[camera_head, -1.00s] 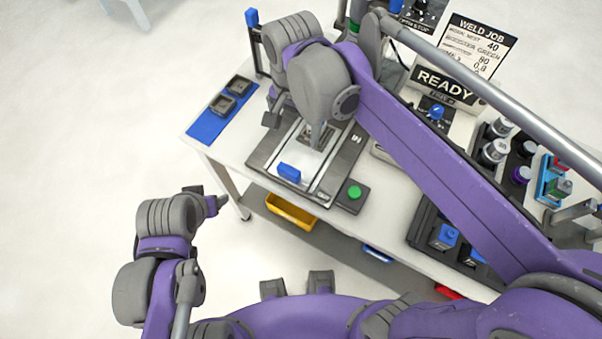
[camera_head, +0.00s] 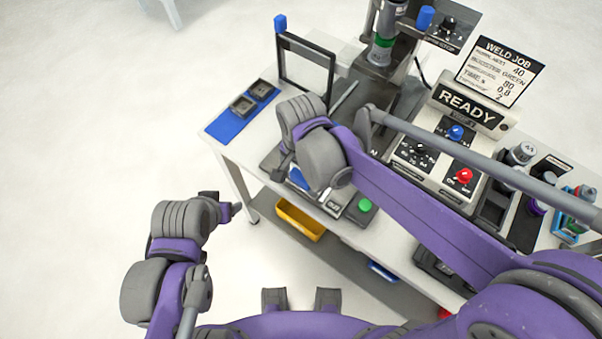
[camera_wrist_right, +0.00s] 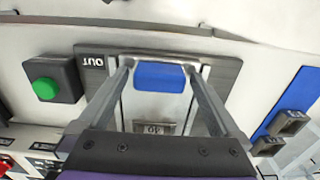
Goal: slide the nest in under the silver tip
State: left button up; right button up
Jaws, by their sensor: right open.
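The nest, a metal slide plate marked 40 (camera_wrist_right: 155,128) with a blue front handle (camera_wrist_right: 160,77), lies in its dark guide base at the OUT end. In the head view the blue handle (camera_head: 298,178) shows partly beside my right wrist, which hides most of the nest. My right gripper (camera_wrist_right: 158,66) is open, its fingers on either side of the blue handle; I cannot tell if they touch it. The silver tip (camera_head: 379,57) hangs below a green-banded cylinder at the back, apart from the nest. My left gripper (camera_head: 228,212) is off the table at left; its jaw opening is unclear.
A green button (camera_head: 365,205) is right of the guide base. A blue mat (camera_head: 225,126) with two dark square holders lies left. A black-framed clear guard (camera_head: 306,70) stands behind. The READY box (camera_head: 468,110) and control knobs are at right.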

jog(key=shift+f, duration=0.1)
grip_shut()
dwell(0.5)
